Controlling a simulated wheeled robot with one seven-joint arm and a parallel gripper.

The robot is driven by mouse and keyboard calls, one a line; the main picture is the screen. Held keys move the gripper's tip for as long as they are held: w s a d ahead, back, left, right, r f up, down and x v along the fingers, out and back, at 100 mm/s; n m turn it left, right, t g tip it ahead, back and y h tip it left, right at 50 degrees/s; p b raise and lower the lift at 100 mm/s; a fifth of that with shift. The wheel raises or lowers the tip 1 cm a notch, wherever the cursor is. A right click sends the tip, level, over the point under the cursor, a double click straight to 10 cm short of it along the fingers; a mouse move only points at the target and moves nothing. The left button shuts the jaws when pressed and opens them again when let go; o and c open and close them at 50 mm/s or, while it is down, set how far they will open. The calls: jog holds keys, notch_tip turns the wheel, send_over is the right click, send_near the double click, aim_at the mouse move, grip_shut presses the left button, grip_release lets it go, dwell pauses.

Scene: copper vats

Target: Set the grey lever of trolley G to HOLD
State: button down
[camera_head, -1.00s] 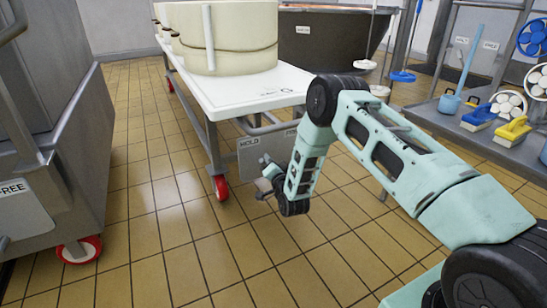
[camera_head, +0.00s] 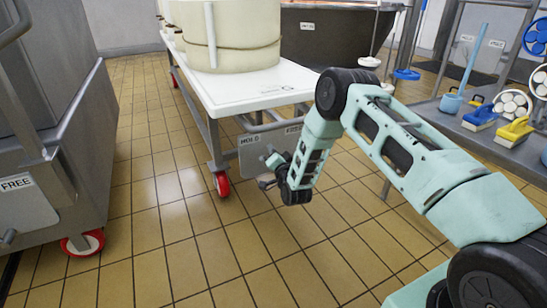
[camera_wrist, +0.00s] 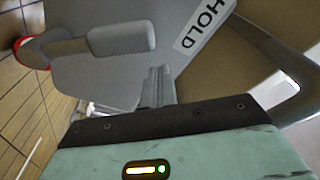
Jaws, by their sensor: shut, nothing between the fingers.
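The trolley (camera_head: 228,97) with a white top stands at the centre. A grey plate (camera_head: 252,158) on its near end carries a HOLD label and a partly covered FREE label. My gripper (camera_head: 274,163) is low in front of this plate. In the wrist view my gripper (camera_wrist: 157,86) is shut and empty, its fingertips just beside the thick grip of the grey lever (camera_wrist: 121,38). I cannot tell whether they touch. The HOLD label (camera_wrist: 204,22) is to the lever's right there. In the head view my gripper partly hides the lever, and its setting is unclear.
Cream tubs (camera_head: 236,40) stand on the trolley. A grey trolley (camera_head: 75,140) with its own FREE label is at left. A rack (camera_head: 460,122) with brushes is at right. Tiled floor (camera_head: 165,215) between the trolleys is clear.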

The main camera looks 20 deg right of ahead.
jog(key=s+p, duration=0.4)
jog(key=s, duration=0.5)
jog(key=shift+s+f, duration=0.2)
jog(key=shift+s, duration=0.2)
jog(key=w+a+r+n+g+y+p, duration=0.2)
jog(key=a+r+n+g+y, duration=0.2)
jog(key=a+r, duration=0.5)
jog(key=s+a+r+n+g+y, duration=0.1)
jog(key=s+a+r+n+g, duration=0.25)
jog(key=s+a, duration=0.2)
jog(key=s+a+r+n+g+y, duration=0.1)
jog(key=s+a+r+n+g, duration=0.15)
jog(key=s+a+r, duration=0.35)
jog(key=s+d+r+n+g+h+p, duration=0.1)
jog(key=s+r+n+g, duration=0.2)
jog(key=s, duration=0.8)
jog(key=s+d+r+n+g+h+p, duration=0.1)
jog(key=s+r+n+g+h, duration=0.15)
jog(key=s, duration=0.75)
jog(key=s+d+r+n+g+h+p, duration=0.1)
jog(key=s+r+n+g, duration=0.25)
jog(key=s, duration=0.75)
notch_tip(320, 180, up, 38)
jog(key=m+p, duration=0.1)
jog(key=p, duration=3.7)
jog(key=shift+a, duration=0.2)
